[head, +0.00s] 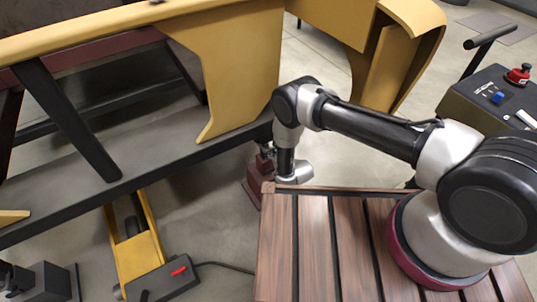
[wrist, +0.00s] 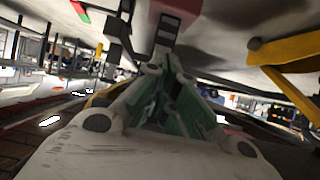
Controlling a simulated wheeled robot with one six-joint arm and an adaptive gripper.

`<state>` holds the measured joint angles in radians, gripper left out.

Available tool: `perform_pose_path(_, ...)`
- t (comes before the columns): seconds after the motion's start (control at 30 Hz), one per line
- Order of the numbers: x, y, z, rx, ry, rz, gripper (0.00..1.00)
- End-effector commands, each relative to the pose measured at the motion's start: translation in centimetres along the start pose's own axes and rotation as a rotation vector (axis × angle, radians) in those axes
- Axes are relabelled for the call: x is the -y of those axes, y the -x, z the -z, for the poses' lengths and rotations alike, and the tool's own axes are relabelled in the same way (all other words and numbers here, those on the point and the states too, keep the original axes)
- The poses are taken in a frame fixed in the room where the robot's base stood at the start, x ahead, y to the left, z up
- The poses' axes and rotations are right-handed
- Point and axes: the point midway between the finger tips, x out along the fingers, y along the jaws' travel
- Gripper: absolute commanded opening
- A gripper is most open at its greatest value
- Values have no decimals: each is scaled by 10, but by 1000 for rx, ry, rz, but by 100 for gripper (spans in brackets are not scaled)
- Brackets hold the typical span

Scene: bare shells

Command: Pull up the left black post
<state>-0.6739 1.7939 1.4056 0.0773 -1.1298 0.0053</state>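In the wrist view, two dark post-like shapes stand past my gripper (wrist: 164,66), a left one (wrist: 118,40) and a right one (wrist: 164,36). The right one is in line with the fingertips; I cannot tell whether they touch it. The fingers lean together toward their tips, with green inner pads showing; whether they grip anything is unclear. In the head view, my wrist is low past the slatted table's far edge, beside a dark red stand (head: 254,183) with a black upper part. My fingers cannot be made out there. Which shape is the task's post is unclear.
The slatted wooden table (head: 313,245) is in front. A yellow shell (head: 235,60) on a dark frame is close on the left, with a slanted black strut (head: 66,118). A yellow floor device (head: 138,255) has a cable. A control box (head: 490,98) stands right.

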Motion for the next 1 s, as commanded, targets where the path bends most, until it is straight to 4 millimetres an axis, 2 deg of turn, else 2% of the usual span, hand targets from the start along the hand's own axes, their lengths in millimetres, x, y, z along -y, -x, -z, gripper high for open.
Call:
perform_pose_path(0.2, 0, -5, -11, 2, 0, 0, 0)
perform_pose_path(0.33, 0, 0, -14, 2, 0, 0, 0)
perform_pose_path(1.0, 0, 65, -49, 3, 1, 0, 0)
